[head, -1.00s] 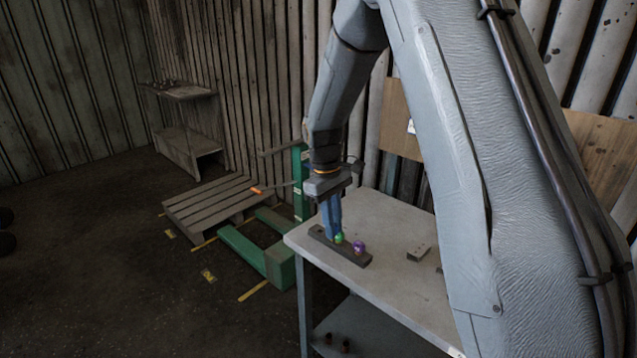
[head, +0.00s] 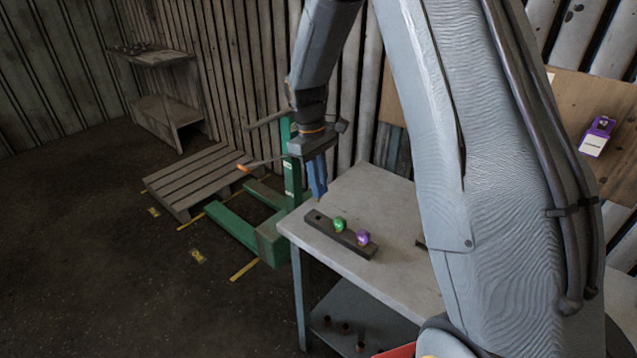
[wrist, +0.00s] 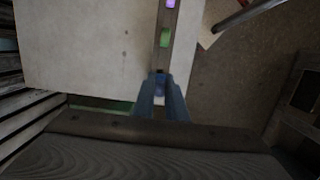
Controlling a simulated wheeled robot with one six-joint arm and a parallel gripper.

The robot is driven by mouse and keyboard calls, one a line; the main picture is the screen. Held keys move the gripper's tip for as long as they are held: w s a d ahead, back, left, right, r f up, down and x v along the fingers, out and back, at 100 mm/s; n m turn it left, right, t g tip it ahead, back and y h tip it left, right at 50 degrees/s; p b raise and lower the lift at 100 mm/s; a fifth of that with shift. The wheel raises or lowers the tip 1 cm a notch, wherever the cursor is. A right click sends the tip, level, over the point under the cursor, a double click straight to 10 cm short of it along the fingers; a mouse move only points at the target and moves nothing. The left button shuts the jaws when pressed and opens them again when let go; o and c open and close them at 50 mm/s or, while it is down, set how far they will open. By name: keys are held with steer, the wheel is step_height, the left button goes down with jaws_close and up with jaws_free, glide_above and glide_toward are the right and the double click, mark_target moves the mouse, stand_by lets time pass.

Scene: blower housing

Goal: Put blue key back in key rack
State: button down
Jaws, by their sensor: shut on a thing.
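My gripper (head: 318,194) points down and is shut on the blue key (wrist: 159,84), a small blue piece between the fingertips in the wrist view. The fingers hide most of it. The key rack (head: 351,246) is a dark bar on the grey table. It holds a green key (head: 339,224) near its middle and a purple key (head: 363,238) toward its right end. My gripper appears just above the rack's left end, where the bar is bare. In the wrist view the rack (wrist: 160,57) runs up from the fingertips, with the green key (wrist: 165,38) beyond them.
The table (head: 372,197) is clear behind the rack. A green pallet jack (head: 237,243) and a wooden pallet (head: 197,180) stand left of it. A purple and white device (head: 597,137) is on the board at right.

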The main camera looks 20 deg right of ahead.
steer(key=shift+f+b, duration=2.2)
steer(key=shift+f, duration=1.45)
steer(key=c, duration=1.7)
jaws_free()
steer(key=r, duration=0.2)
steer(key=r+b, duration=0.1)
steer(key=r, duration=0.1)
steer(key=w+r+b, duration=0.1)
steer(key=r, duration=0.1)
steer(key=shift+a+r, duration=0.2)
steer(key=shift+a, duration=0.15)
steer(key=shift+r, duration=0.4)
steer(key=shift+s+r, duration=0.15)
steer(key=s+f+m+t, duration=0.1)
steer(key=s+m, duration=0.1)
steer(key=s, duration=0.4)
steer(key=s+f+m+t+b, duration=0.1)
steer(key=s+m, duration=0.1)
steer(key=s, duration=0.5)
steer(key=s+f+m+y, duration=0.1)
steer(key=s+m, duration=0.1)
steer(key=s, duration=0.4)
steer(key=shift+s+d+m+t+b, duration=0.2)
steer(key=shift+d+m+t+b, duration=0.1)
steer(key=shift+m+t, duration=0.1)
